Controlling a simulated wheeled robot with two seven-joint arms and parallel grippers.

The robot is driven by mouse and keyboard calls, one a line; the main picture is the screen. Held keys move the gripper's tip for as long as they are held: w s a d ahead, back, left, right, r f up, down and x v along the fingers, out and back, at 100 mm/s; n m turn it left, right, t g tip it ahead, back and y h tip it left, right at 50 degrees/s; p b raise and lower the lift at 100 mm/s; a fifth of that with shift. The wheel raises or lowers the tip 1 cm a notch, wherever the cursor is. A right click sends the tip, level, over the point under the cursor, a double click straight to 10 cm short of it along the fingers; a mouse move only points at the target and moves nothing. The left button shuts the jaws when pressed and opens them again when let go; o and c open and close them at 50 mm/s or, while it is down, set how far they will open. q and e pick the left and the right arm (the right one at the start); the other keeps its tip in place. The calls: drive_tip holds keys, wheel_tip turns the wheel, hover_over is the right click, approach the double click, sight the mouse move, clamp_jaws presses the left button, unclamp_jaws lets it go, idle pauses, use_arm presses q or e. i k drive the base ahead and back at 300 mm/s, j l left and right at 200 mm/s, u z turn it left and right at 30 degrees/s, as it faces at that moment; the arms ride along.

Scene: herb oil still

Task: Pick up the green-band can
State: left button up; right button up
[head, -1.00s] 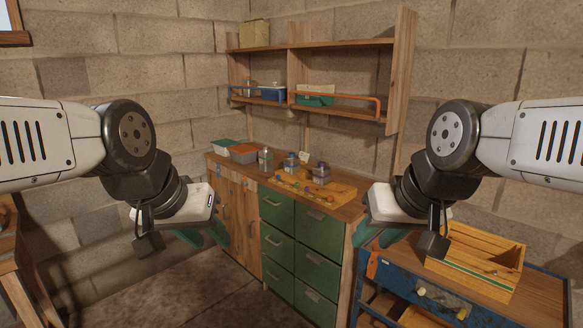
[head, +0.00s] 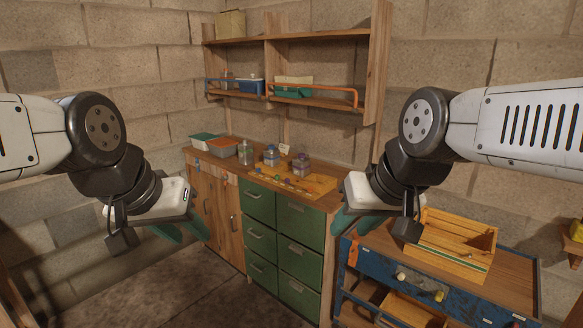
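I cannot make out a can with a clear green band. On the workbench (head: 228,172) stand a clear, greenish jar (head: 245,153), a jar with a blue part (head: 271,156) and a jar with a purple part (head: 301,166). A small green-and-pale object (head: 577,231) is cut off by the right edge; I cannot tell whether it is a can. My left gripper (head: 180,230) is in front of the cabinet, with teal fingers apart and empty. My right gripper (head: 357,222) is right of the drawers, with teal fingers apart and nothing visible between them.
A blue cart (head: 455,290) at the right carries an open wooden crate (head: 455,262). Green drawers (head: 300,222) sit under the workbench. A wall shelf (head: 320,101) holds several boxes. Bare floor shows at the lower left.

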sight(245, 149)
drive_tip(key=i+j+z, duration=0.4)
drive_tip(key=i+j, duration=0.6)
drive_tip(key=i, duration=0.45)
drive_tip(key=i+j+z, duration=0.35)
drive_tip(key=i+j, duration=0.95)
drive_tip(key=j, duration=0.15)
